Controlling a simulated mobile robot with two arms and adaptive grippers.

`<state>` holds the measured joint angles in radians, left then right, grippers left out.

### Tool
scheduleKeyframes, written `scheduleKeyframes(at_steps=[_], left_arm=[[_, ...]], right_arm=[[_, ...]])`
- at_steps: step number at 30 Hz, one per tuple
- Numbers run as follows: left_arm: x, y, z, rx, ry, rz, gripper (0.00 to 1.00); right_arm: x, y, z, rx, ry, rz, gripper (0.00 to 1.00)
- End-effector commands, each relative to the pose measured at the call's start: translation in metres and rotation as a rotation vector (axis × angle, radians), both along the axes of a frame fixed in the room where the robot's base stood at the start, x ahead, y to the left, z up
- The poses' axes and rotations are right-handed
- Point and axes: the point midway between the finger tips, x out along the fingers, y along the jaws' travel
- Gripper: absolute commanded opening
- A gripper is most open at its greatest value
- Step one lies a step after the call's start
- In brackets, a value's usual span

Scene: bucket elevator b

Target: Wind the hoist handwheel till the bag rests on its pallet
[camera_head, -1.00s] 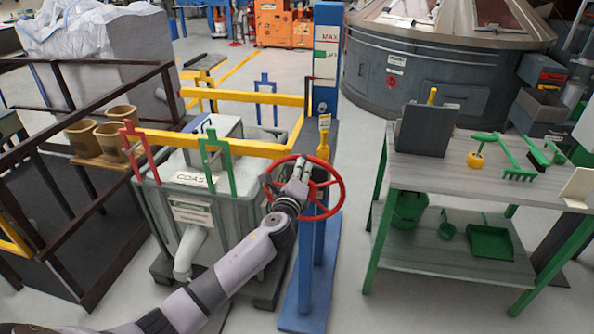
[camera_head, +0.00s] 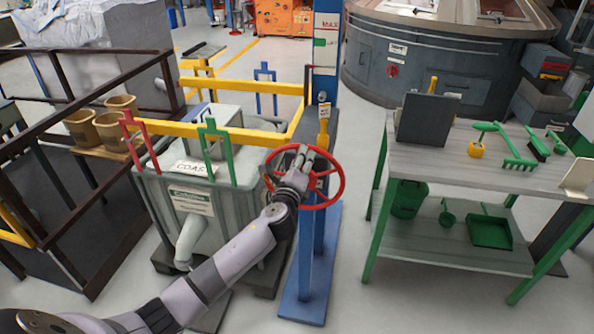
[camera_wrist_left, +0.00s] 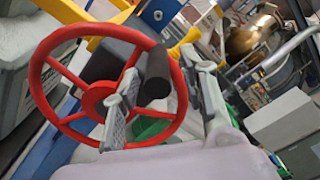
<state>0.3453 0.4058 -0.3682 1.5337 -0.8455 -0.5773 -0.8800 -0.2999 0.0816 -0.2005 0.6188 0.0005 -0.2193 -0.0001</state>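The red hoist handwheel (camera_head: 341,183) is on the blue hoist post (camera_head: 300,270). It fills the left of the left wrist view (camera_wrist_left: 40,72), where a dark handle knob (camera_wrist_left: 157,75) stands out from it. My left gripper (camera_head: 307,160) is at the wheel; in the wrist view its fingers (camera_wrist_left: 165,95) are apart, on either side of the knob, with gaps showing. The grey bag (camera_head: 221,205) hangs by red and green straps below a yellow frame (camera_head: 225,133). A dark pallet (camera_head: 268,284) lies under it; whether they touch cannot be told. My right gripper is not in view.
A green-legged bench (camera_head: 480,172) with tools stands to the right. A dark railing (camera_head: 65,235) and a shelf with several tan pots (camera_head: 108,128) are on the left. Open floor (camera_head: 400,300) lies between post and bench.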

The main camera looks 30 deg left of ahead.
Motion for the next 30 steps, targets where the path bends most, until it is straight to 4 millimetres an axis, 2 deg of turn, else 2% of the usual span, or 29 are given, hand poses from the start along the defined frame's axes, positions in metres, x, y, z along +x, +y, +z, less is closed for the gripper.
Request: scheduleKeyframes(at_steps=[15,21,30], left_arm=[[-0.093,-0.023,-0.001,-0.001,0.002,-0.002,0.4],[-0.109,-0.027,0.0,-0.001,0.0,-0.001,0.4],[-0.111,-0.027,0.0,0.0,0.0,-0.001,0.4]], right_arm=[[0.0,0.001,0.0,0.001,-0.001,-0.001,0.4],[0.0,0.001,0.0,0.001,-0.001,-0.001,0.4],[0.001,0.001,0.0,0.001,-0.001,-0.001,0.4]])
